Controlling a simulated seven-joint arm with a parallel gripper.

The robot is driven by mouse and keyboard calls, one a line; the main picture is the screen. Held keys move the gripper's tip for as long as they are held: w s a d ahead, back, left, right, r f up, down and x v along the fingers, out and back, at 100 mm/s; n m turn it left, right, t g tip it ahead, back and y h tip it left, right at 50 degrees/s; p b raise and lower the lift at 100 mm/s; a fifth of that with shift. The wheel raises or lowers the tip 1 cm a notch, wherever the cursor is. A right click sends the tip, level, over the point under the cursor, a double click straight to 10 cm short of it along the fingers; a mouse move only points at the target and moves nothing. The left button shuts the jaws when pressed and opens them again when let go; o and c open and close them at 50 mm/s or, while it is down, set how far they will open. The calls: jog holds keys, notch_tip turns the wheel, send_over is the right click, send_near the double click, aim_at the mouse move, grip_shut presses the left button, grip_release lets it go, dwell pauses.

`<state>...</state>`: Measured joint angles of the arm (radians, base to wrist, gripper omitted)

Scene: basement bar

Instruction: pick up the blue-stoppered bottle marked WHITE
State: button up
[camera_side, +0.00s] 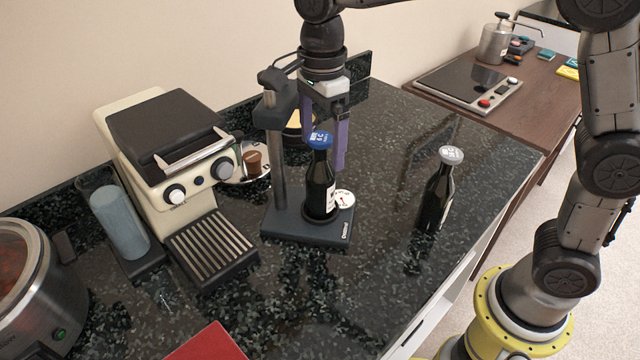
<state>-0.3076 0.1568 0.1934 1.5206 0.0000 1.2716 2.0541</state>
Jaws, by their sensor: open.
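A dark bottle with a blue stopper (321,172) stands upright on the base of a dark stand (290,222). Part of a pale label shows low on the bottle, but its text is too small to read. My gripper (324,142) is open and points down, with purple fingers. In the picture its fingers are at the height of the bottle's stopper and neck, partly behind them. I cannot tell whether they touch the bottle. A second dark bottle with a grey-white stopper (437,192) stands upright to the right on the dark speckled counter (380,270).
The stand's post (275,150) rises just left of the bottle, and a small round dial (344,199) sits beside it. A cream espresso machine (165,150) is at left. A red item (208,345) lies at the front. Counter between the bottles is clear.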

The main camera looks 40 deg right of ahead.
aim_at(320, 169)
jog(key=shift+s+a+f, duration=0.1)
jog(key=shift+a+f, duration=0.05)
jog(key=shift+f, duration=1.35)
jog(key=shift+s+a+f, duration=0.1)
jog(key=shift+f, duration=1.4)
jog(key=shift+w, duration=0.1)
jog(key=shift+c, duration=0.2)
jog(key=shift+r, duration=0.1)
grip_shut()
